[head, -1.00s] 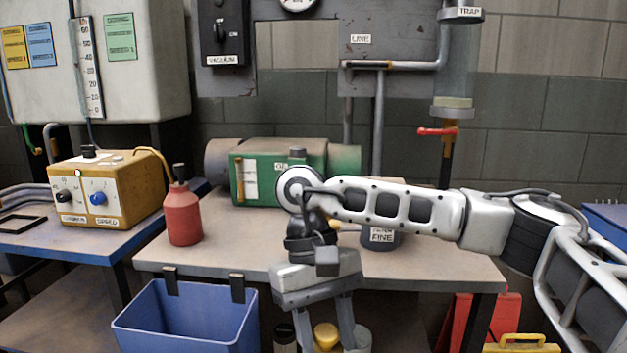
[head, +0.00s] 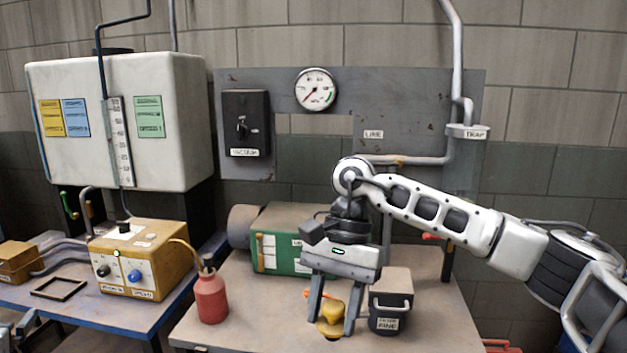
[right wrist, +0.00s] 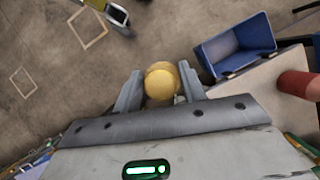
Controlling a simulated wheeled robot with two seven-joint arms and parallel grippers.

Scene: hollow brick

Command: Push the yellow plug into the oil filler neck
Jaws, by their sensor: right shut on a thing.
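My right gripper (head: 334,319) is shut on the yellow plug (head: 332,312), with the fingers pointing down. It is in front of the green pump (head: 267,252), toward the table's front. In the right wrist view the plug (right wrist: 162,82) shows as a round yellow knob between the two fingers of the gripper (right wrist: 160,88). The plug's lower end is not clear to see. I cannot make out the oil filler neck; my gripper and wrist cover part of the pump's top. My left gripper is not in view.
A red bottle (head: 211,298) stands at the table's left. A grey container (head: 390,302) with a label stands just right of my gripper. A yellow control box (head: 142,265) is on the left bench. The blue bin (right wrist: 237,48) shows in the right wrist view.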

